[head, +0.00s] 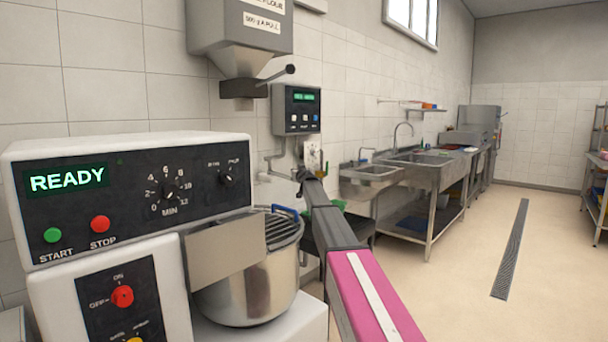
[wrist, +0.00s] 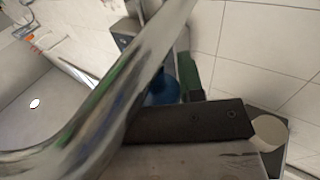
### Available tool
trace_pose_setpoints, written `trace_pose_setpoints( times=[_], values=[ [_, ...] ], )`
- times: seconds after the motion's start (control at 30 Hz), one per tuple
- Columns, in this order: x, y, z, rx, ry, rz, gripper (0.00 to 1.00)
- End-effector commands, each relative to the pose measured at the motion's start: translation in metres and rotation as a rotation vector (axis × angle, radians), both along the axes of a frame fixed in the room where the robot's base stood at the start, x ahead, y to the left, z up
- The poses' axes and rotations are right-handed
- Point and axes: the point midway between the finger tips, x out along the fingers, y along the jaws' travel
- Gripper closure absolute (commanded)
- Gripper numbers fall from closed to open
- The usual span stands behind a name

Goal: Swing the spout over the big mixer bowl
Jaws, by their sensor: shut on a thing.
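The big mixer stands at the left in the head view, its panel reading READY. Its steel bowl (head: 262,285) sits under a wire guard (head: 282,228), with a plate in front of part of it. The spout (head: 272,162) is a thin bent metal pipe by the wall, below the water meter box (head: 296,108) and behind the bowl. In the wrist view the spout (wrist: 105,100) is a large shiny pipe crossing close to the camera. My gripper (head: 301,180) is small in the head view, at the pipe beyond the bowl, and shut on it. The exact contact is hidden.
A flour hopper (head: 240,30) with a dark outlet and lever hangs above the mixer. Steel sinks (head: 410,165) stand along the wall to the right. The floor (head: 460,250) at the right is clear, with a drain grate (head: 511,245).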

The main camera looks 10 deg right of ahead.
Motion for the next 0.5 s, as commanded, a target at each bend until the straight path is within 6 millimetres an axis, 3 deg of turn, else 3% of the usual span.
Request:
trace_pose_setpoints(
  times=[0.4, 0.43, 0.5],
  values=[
    [0.0017, 0.0028, 0.0003, 0.001, -0.001, 0.000, 1.00],
    [0.0016, 0.0027, 0.0004, 0.001, -0.001, -0.001, 0.61],
    [0.0016, 0.0027, 0.0004, 0.000, -0.001, -0.001, 0.42]
  ],
)
